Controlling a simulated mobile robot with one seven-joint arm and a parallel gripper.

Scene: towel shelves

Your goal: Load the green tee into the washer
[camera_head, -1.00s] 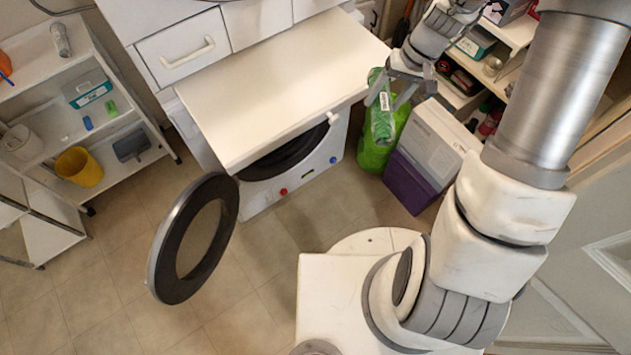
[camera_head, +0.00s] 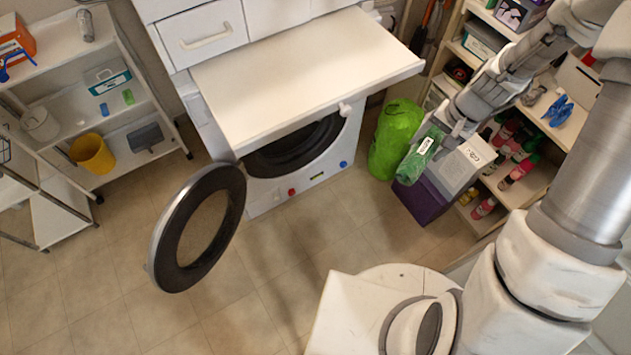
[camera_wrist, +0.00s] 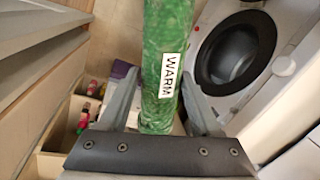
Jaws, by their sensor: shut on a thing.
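The green tee (camera_head: 419,154) is a rolled or folded green bundle with a white label reading "WARM". My gripper (camera_head: 441,133) is shut on it and holds it above the boxes, right of the washer. In the wrist view the green tee (camera_wrist: 168,50) runs lengthwise between the two fingers of my gripper (camera_wrist: 163,108). The washer (camera_head: 310,172) stands under a white worktop, with its round door (camera_head: 163,232) swung wide open to the left. Its dark drum opening (camera_head: 290,152) is partly covered by the worktop; the opening (camera_wrist: 236,52) also shows in the wrist view.
A bright green bag (camera_head: 396,140) stands between the washer and a purple box (camera_head: 421,200). The worktop (camera_head: 305,75) overhangs the washer. Shelves with shoes (camera_head: 515,172) stand at right, and a white rack (camera_head: 110,110) at left. The floor before the washer is clear.

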